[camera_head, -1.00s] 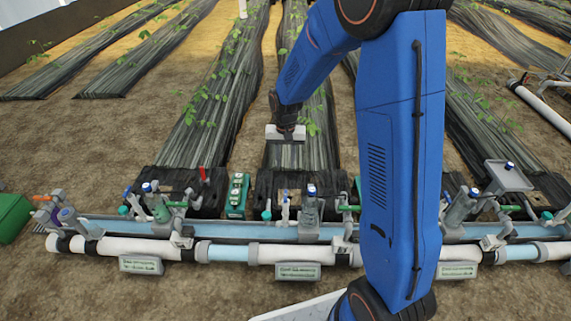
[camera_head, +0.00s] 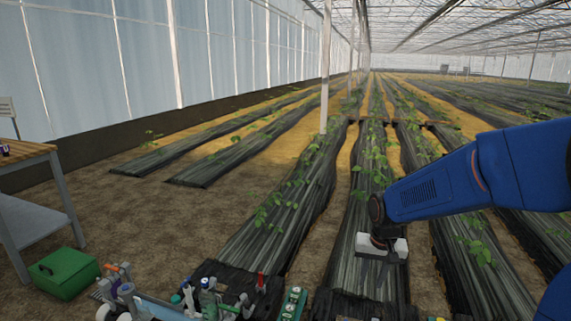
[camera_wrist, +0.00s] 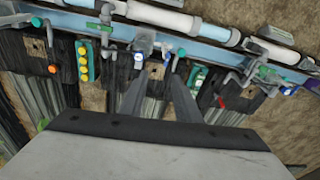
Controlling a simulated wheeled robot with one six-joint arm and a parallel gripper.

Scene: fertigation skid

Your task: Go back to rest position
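My gripper (camera_head: 382,250) hangs from my blue arm above a black plastic-covered crop row, right of centre in the head view. In the wrist view its two fingers (camera_wrist: 157,78) point toward the fertigation skid, with a clear gap between them and nothing held. The skid's white and blue pipes (camera_wrist: 165,16) run across the top of the wrist view, with several valves and fittings below them.
A wooden-topped table (camera_head: 22,153) stands at the left edge, with a green box (camera_head: 63,272) on the soil beside it. A white post (camera_head: 325,70) rises among the crop rows. Bare soil (camera_head: 150,225) lies open between the table and rows.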

